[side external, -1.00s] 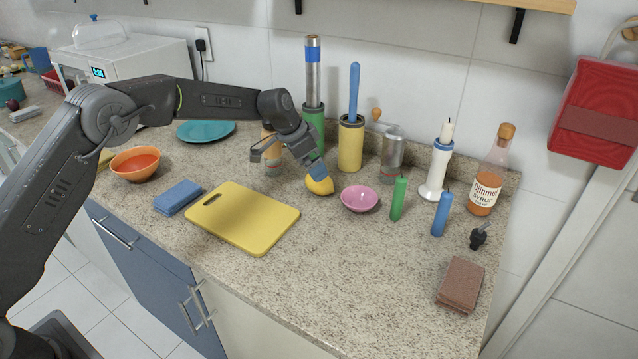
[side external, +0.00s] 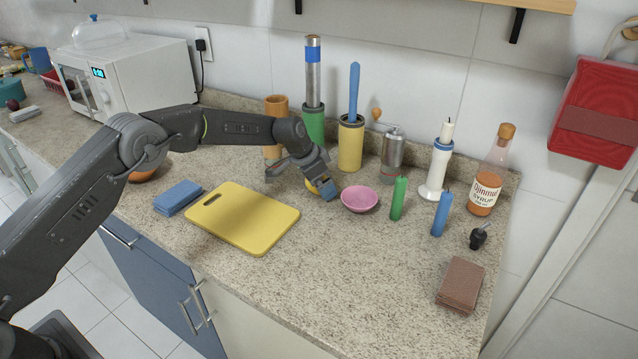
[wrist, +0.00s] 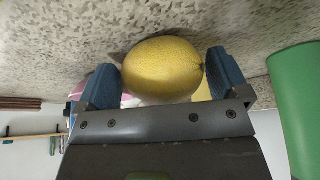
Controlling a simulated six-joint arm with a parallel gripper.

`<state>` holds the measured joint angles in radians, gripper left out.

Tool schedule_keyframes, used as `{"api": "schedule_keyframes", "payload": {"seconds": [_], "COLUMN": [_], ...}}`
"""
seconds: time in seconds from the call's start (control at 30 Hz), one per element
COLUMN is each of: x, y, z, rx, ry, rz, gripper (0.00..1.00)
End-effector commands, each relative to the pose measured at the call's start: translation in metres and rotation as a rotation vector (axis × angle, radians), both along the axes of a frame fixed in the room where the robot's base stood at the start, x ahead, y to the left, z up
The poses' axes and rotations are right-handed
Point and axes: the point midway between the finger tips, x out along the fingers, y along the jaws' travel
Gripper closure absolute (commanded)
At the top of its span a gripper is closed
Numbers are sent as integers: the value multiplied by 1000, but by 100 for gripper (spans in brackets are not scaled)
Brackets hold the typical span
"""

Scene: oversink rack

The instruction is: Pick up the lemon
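The yellow lemon (side external: 312,188) is on the granite counter, left of the pink bowl (side external: 360,199). In the side view it is mostly hidden by my gripper (side external: 305,181), which is low over it. In the wrist view the lemon (wrist: 162,70) lies between the two blue fingertips of my gripper (wrist: 164,80). The fingers are spread wide, one on each side of the lemon, with very little gap. I cannot tell if either finger touches it. The lemon rests on the counter.
A yellow cutting board (side external: 243,217) and blue cloth (side external: 178,197) lie to the left. Green (side external: 399,198) and blue (side external: 442,214) candles stand right of the bowl. Tall green (side external: 313,126) and yellow (side external: 351,145) holders stand behind.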

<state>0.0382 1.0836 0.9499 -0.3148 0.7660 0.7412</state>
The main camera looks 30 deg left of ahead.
Motion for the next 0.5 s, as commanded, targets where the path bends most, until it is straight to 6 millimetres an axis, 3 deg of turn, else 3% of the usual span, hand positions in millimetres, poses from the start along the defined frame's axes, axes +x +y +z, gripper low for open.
{"api": "schedule_keyframes", "payload": {"seconds": [0.07, 0.4, 0.5], "x": [0, 0, 0], "y": [0, 0, 0], "z": [0, 0, 1], "rx": [0, 0, 0], "ry": [0, 0, 0], "rz": [0, 0, 0], "gripper": [14, 47, 49]}}
